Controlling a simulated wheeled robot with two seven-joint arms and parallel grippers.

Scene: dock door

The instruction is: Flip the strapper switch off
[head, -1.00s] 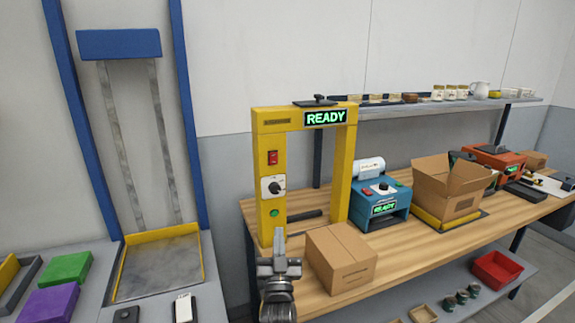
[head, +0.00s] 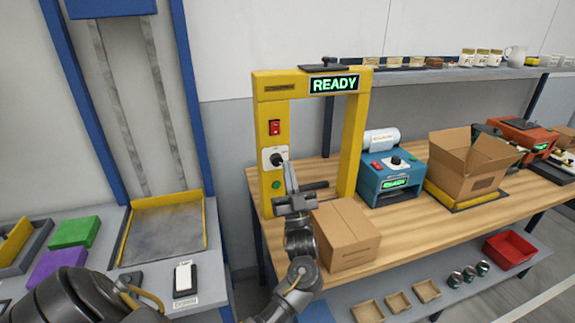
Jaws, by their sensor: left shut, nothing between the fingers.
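The yellow strapper frame (head: 355,130) stands at the left end of the wooden bench with its display reading READY in green. My left gripper (head: 289,172) is shut and empty, pointing up in front of the left post. Its tip is just below and right of the dial and below the red switch; I cannot tell whether it touches the post. The switch is fully visible. My right gripper is not in view.
A closed cardboard box (head: 345,236) sits right beside my left gripper. A blue machine (head: 391,178) and an open carton (head: 470,165) stand farther right on the bench (head: 425,228). A shelf (head: 440,74) with jars runs behind. A blue-framed station is at left.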

